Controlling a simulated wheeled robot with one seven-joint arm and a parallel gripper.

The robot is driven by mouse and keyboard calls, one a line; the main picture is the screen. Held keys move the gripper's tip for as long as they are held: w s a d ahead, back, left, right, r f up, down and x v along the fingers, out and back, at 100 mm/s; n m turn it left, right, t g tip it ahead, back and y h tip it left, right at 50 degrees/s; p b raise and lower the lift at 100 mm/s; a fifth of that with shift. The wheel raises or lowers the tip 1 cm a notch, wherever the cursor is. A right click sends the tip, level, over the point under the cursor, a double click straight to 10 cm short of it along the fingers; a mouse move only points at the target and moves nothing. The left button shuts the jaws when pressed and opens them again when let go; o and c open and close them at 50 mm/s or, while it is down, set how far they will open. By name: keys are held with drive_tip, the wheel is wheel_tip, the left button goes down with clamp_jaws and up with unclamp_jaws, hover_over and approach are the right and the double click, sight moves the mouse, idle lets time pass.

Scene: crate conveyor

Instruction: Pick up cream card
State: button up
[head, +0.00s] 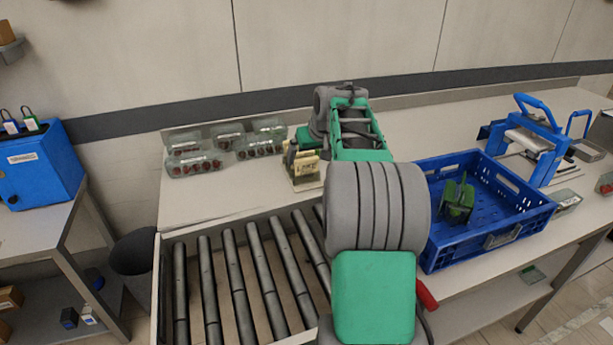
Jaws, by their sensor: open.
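Cream-coloured cards or a small cream block with dark lettering (306,167) stand on the table, just left of my arm in the head view. I cannot tell whether this is one card or several. My arm reaches forward over the table, and its grey wrist bends down close behind and to the right of the cream piece. The jaws of my gripper are hidden by the arm, so I cannot see whether they touch it.
Clear trays with dark red round items (194,163) stand left at the back. A roller conveyor (240,285) lies in front. A blue crate (440,245) holding a green object (459,198) sits right, with a blue-framed device (533,140) beyond.

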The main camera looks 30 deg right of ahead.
sight(307, 162)
drive_tip(key=p+x, duration=0.1)
drive_tip(key=x, duration=0.6)
drive_tip(key=shift+w+d+f, duration=0.1)
drive_tip(key=shift+w, duration=0.1)
drive_tip(key=shift+c, duration=0.5)
drive_tip(key=c, duration=1.3)
